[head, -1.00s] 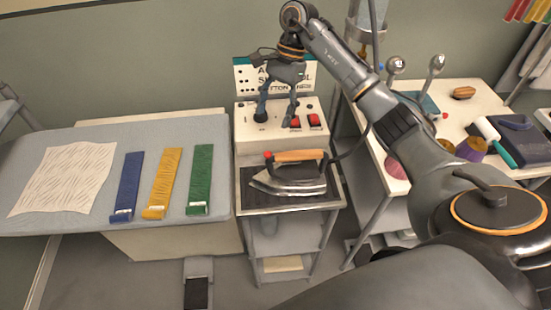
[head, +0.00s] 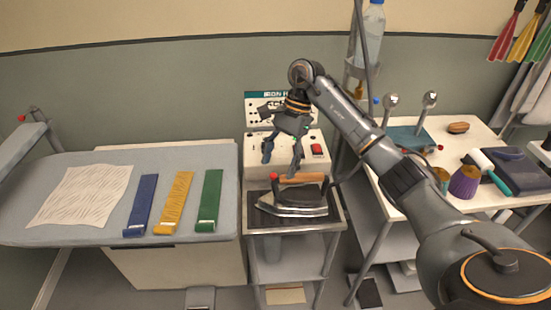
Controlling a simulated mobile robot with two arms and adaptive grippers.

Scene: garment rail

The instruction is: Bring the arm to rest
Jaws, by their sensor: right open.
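My right gripper (head: 283,160) is open and empty. It points down in front of the white control box (head: 257,157), above and behind the iron. My right arm reaches in from the lower right and bends down at the wrist. The iron (head: 298,209), with a wooden handle, sits on its dark plate on the stand (head: 332,222). I cannot tell whether a fingertip touches the iron's handle. My left gripper is not in view.
The ironing board (head: 215,160) on the left carries a wrinkled cloth (head: 83,196) and blue (head: 142,205), yellow (head: 173,202) and green (head: 209,200) strips. A white table (head: 462,136) with several tools stands right.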

